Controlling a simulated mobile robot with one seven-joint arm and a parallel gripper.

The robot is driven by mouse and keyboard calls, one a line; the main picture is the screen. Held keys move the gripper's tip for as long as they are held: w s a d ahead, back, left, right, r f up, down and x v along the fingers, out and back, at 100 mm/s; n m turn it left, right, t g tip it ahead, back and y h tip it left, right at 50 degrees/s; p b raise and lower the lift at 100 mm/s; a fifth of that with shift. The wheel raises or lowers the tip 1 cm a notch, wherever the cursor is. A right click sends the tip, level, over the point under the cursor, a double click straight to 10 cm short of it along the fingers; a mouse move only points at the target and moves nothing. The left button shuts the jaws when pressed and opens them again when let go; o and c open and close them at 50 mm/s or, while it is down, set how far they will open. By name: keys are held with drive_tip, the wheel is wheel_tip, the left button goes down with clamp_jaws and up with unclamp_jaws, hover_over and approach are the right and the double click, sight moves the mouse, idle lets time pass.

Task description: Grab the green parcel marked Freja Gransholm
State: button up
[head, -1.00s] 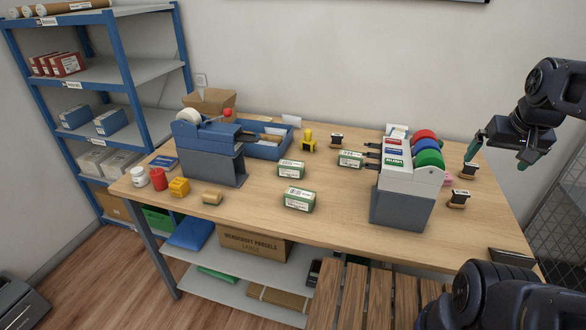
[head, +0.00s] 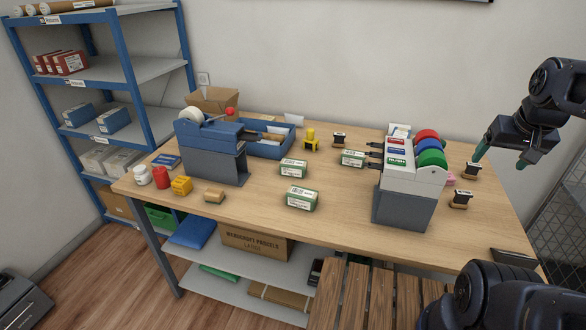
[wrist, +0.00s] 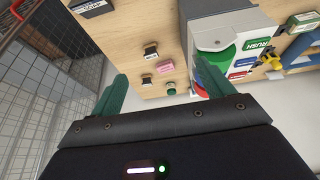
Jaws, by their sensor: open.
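Three small green parcels with white labels lie on the wooden table in the head view. One green parcel (head: 301,199) is nearest the front edge, another green parcel (head: 293,169) is behind it, and a third green parcel (head: 353,159) is beside the label dispenser. The names on their labels are too small to read, so I cannot tell which is Freja Gransholm's. My gripper (head: 501,160) is above the table's right side, well away from all three. In the wrist view my gripper (wrist: 161,96) has its green fingers wide apart with nothing between them.
A label dispenser (head: 402,205) with coloured rolls stands between my gripper and the parcels. Several stamps, including one stamp (head: 461,199), sit at the right. A tape dispenser (head: 214,160) and blue tray (head: 268,150) are at the left. The table (head: 257,204) is clear around the front parcel.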

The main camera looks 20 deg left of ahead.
drive_tip(key=w+a+r+n+g, duration=0.1)
drive_tip(key=w+a+n, duration=0.1)
drive_tip(key=w+a, duration=0.3)
drive_tip(key=w+a+r+n, duration=0.2)
drive_tip(key=w+a+n, duration=0.15)
drive_tip(key=w, duration=0.35)
drive_tip(key=w+a+f+n+g, duration=0.1)
drive_tip(key=w+a+f+n, duration=0.1)
drive_tip(key=w+a, duration=0.45)
drive_tip(key=w+a+f+n, duration=0.2)
drive_tip(key=w+a+n, duration=0.15)
drive_tip(key=a, duration=0.55)
drive_tip(key=n+g, duration=0.3)
drive_tip(key=n, duration=0.5)
approach(293, 162)
drive_tip(key=s, duration=0.1)
drive_tip(key=shift+s+f, duration=0.15)
drive_tip(key=shift+f, duration=0.05)
wheel_tip(293, 162, down, 5)
drive_tip(key=shift+d+r, duration=0.1)
drive_tip(key=shift+w+f, duration=0.2)
drive_tip(key=shift+f, duration=1.1)
drive_tip(key=shift+w+f, duration=0.2)
drive_tip(key=shift+f, duration=1.1)
